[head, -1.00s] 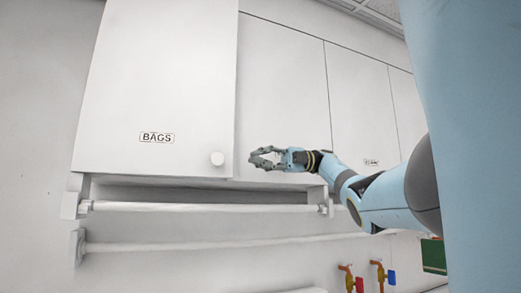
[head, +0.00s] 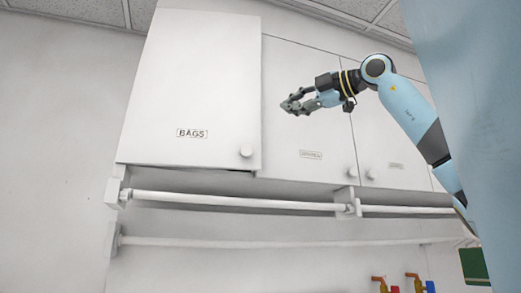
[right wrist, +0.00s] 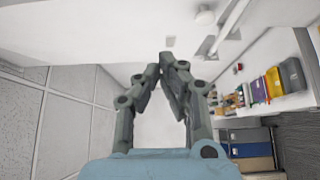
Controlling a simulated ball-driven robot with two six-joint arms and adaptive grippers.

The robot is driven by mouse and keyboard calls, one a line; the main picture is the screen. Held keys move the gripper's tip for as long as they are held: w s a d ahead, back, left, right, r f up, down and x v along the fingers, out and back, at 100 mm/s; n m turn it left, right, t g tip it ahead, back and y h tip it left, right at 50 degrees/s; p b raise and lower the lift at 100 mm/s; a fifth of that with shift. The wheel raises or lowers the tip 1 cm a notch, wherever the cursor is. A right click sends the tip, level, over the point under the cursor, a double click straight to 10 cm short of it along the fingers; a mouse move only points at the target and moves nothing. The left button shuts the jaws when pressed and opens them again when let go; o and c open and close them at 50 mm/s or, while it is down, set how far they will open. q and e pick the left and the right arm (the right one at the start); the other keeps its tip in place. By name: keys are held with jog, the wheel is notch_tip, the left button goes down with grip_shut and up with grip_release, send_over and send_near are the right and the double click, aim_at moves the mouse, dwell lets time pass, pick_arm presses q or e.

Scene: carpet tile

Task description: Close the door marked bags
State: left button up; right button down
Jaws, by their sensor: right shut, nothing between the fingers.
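The white cabinet door marked BAGS (head: 190,85) fills the upper left of the head view. My left gripper is not in view.
A neighbouring labelled door (head: 308,120) sits right of the BAGS door. A white rail (head: 230,203) runs below the cabinets. Taps (head: 382,284) show at the bottom right. Binders (right wrist: 272,82) on a shelf show in the right wrist view. The wall at left is clear.

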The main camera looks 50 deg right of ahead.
jog(key=p, duration=0.6)
send_near(248, 131)
jog(key=w+a, duration=0.2)
jog(key=a, duration=0.1)
jog(key=w+d+p, duration=0.1)
jog(key=w+d, duration=0.1)
jog(key=w, duration=0.1)
jog(key=shift+d, duration=0.4)
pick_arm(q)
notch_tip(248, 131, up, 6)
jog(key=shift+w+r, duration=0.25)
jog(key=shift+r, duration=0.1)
pick_arm(e)
jog(key=shift+w+d, duration=0.1)
jog(key=shift+d, duration=0.05)
